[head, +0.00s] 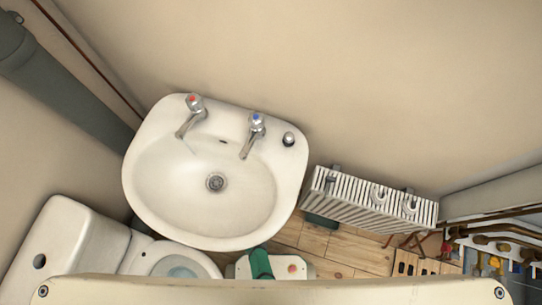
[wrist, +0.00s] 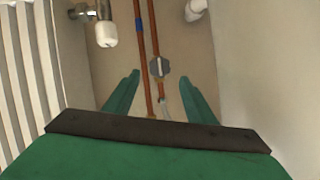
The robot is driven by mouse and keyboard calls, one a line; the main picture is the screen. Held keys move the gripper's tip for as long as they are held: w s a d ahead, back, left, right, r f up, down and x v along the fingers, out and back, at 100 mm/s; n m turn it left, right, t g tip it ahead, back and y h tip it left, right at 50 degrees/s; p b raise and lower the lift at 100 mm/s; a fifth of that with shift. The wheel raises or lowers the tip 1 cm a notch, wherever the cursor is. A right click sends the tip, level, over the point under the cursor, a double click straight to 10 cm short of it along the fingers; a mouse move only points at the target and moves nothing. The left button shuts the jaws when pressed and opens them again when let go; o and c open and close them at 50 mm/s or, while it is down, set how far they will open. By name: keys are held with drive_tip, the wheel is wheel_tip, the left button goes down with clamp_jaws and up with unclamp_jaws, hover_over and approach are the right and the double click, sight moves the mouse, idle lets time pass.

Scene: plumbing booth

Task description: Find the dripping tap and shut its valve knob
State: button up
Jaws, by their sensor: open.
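A white basin (head: 150,205) in the head view carries a red-marked tap (head: 191,113) on the left and a blue-marked tap (head: 253,135) on the right. I cannot make out a drip at either tap. In the wrist view, two upright copper pipes (wrist: 141,45) run down the wall, and a grey valve knob (wrist: 157,66) sits on the right-hand one. My gripper (wrist: 160,84) is open, its green fingers spread either side of the pipes in the picture. The knob shows between and just beyond the fingertips, and nothing is held.
A white radiator (wrist: 22,80) stands close on the left in the wrist view, with a white-capped valve (wrist: 106,33) beside it. A plain wall is on the right. The head view shows a toilet (head: 90,235), the radiator (head: 365,205) and more pipes (head: 495,240) at right.

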drive_tip(key=shift+x, duration=2.85)
drive_tip(key=shift+d, duration=0.1)
drive_tip(key=c, duration=1.1)
